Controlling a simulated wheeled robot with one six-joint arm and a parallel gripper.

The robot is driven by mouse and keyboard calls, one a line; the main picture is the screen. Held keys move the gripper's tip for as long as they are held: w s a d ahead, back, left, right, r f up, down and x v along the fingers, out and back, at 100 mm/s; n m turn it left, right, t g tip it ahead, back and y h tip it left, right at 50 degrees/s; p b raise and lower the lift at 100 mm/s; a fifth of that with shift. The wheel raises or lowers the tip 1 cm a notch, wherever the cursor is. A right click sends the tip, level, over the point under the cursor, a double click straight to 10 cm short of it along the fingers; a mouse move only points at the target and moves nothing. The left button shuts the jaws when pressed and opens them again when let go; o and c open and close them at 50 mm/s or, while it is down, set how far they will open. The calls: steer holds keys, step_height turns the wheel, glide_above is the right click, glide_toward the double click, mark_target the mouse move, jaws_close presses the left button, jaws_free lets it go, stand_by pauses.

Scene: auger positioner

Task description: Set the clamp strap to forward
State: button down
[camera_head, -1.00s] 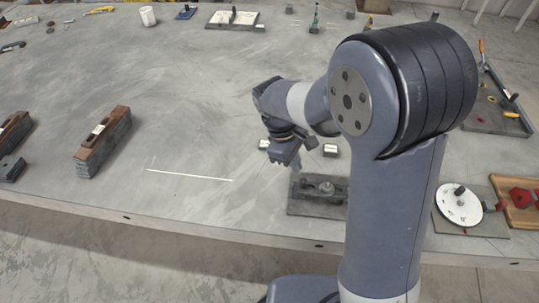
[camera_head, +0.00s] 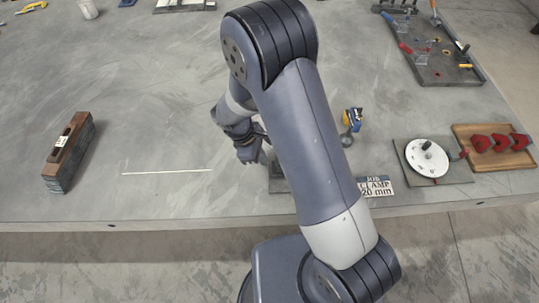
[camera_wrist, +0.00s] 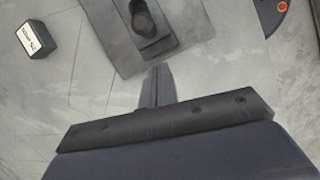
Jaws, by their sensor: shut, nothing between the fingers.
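The clamp fixture is a grey plate (camera_wrist: 118,50) at the top of the wrist view. A dark slotted strap (camera_wrist: 163,46) with a round stud or nut (camera_wrist: 143,20) lies on it, its far end cut off by the frame. In the head view only a sliver of the fixture's plate (camera_head: 277,186) shows; my arm hides the rest. My gripper (camera_head: 254,158) is shut and empty, pointing down just left of that plate. In the wrist view the closed fingers (camera_wrist: 158,72) are just below the plate's near edge. I cannot tell whether they touch it.
A sign reading JOB CLAMP 20 mm (camera_head: 376,187) stands right of my arm, with a blue-and-yellow item (camera_head: 351,120) behind it. Farther right are a white dial (camera_head: 427,158) and a wooden tray (camera_head: 521,158) with red pieces. A brown-topped block (camera_head: 68,152) stands left.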

steer(key=shift+s+d+r, duration=0.1)
steer(key=shift+s+d, duration=0.05)
steer(key=shift+d, duration=0.45)
steer(key=shift+s+d, duration=0.15)
steer(key=shift+d, duration=0.45)
